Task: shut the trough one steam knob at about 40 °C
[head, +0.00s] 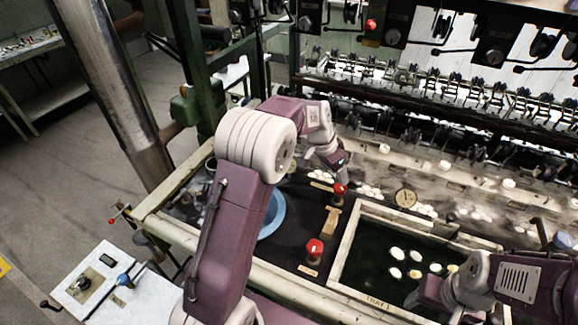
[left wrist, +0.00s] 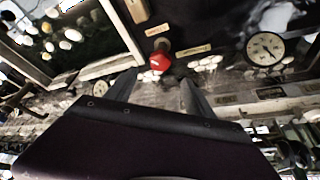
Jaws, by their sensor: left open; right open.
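A red knob (head: 340,188) stands on the dark panel, with a label beside it too small to read. My left gripper (head: 338,176) is right above and behind it. In the left wrist view the red knob (left wrist: 160,60) shows just beyond and between the tips of my open left gripper (left wrist: 158,82); I cannot tell whether they touch it. A second red knob (head: 315,249) stands nearer the front. My right gripper (head: 418,292) is over the tray, partly hidden.
A dark basin marked as a tray (head: 345,282), with white cocoons (head: 397,253) in it, lies to the right. A blue bowl (head: 272,215) is partly behind my left arm. Reeling machinery (head: 440,90) runs along the back.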

